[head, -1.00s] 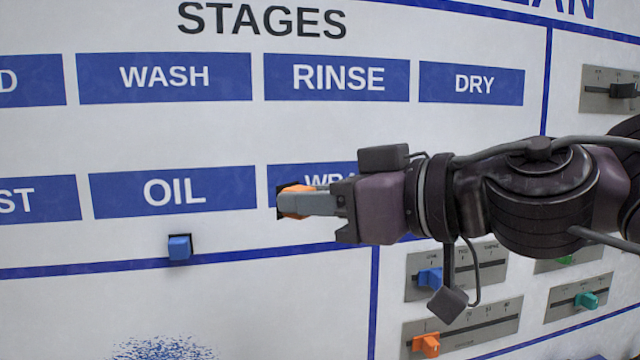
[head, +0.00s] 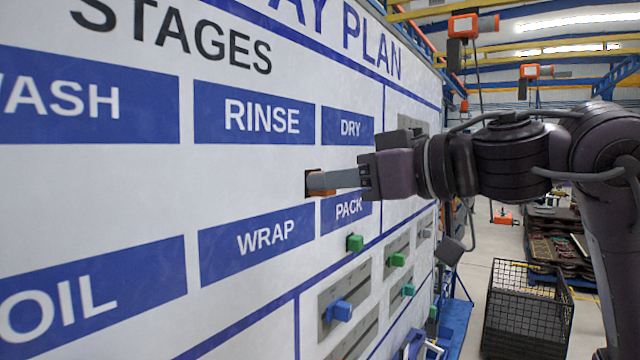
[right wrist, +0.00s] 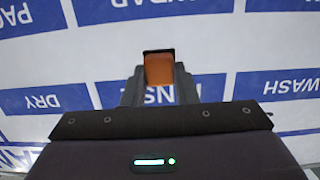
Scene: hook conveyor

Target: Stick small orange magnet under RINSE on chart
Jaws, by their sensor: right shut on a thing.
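My right gripper (head: 322,182) is shut on a small orange magnet (head: 318,192) with a dark backing, which faces the white chart (head: 250,170). In the head view the magnet shows below the line of the blue RINSE label (head: 260,117) and DRY label (head: 348,127), near the gap between them. In the right wrist view, where the chart is upside down, the magnet (right wrist: 159,68) lies between the upper row of labels and the partly covered RINSE label (right wrist: 187,92). I cannot tell whether it touches the chart. My left gripper is out of view.
The WRAP label (head: 262,238) and PACK label (head: 345,209) are below. A green magnet (head: 355,243) sits under PACK. Sliders with blue (head: 339,311) and green (head: 397,260) knobs are at lower right. A black wire basket (head: 527,310) stands on the floor. The space under RINSE is bare.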

